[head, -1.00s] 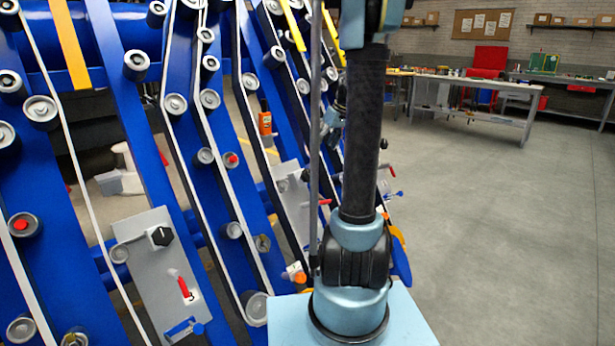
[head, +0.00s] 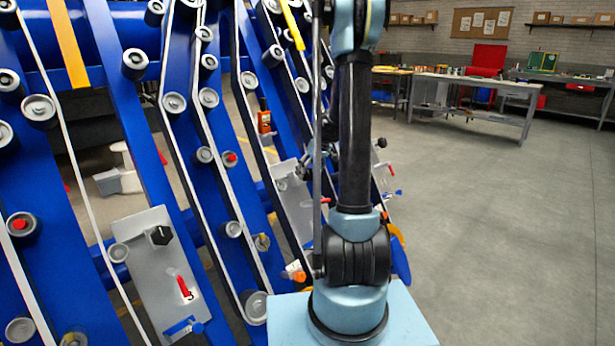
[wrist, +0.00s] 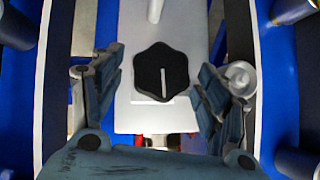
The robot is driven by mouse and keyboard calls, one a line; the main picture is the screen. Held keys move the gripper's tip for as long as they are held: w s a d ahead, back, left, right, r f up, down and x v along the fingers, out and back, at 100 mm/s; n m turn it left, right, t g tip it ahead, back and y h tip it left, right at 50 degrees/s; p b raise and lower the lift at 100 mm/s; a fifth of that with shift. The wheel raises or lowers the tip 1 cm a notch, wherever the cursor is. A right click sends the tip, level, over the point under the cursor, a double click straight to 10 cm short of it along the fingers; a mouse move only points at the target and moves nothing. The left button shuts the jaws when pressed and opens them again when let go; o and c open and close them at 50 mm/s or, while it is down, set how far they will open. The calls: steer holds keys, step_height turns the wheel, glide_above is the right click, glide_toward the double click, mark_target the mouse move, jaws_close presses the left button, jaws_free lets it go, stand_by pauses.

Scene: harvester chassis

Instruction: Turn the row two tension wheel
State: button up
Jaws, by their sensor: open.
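A black, lobed tension wheel (wrist: 160,71) with a white line mark sits on a pale plate (wrist: 150,118) in the wrist view. My gripper (wrist: 163,82) is open, with one finger on each side of the wheel and visible gaps between. Whether the fingertips are level with the wheel is hard to tell. In the head view, my gripper is small and partly hidden behind my arm, near a grey plate (head: 292,205) on the middle row. A nearer grey plate (head: 150,275), marked 3, carries another black wheel (head: 160,236), a red lever (head: 183,286) and a blue handle (head: 181,327).
Slanted blue frames (head: 130,130) with rollers and white belts fill the left. An orange bottle (head: 264,121) stands between rows. Open grey floor (head: 500,240) lies right, with workbenches (head: 475,95) at the back.

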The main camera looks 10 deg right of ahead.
steer(key=shift+x, duration=0.75)
steer(key=c, duration=1.1)
steer(key=shift+o, duration=0.2)
steer(key=shift+n+h, duration=0.3)
steer(key=o, duration=1.1)
steer(key=shift+c, duration=0.2)
steer(key=shift+r, duration=0.1)
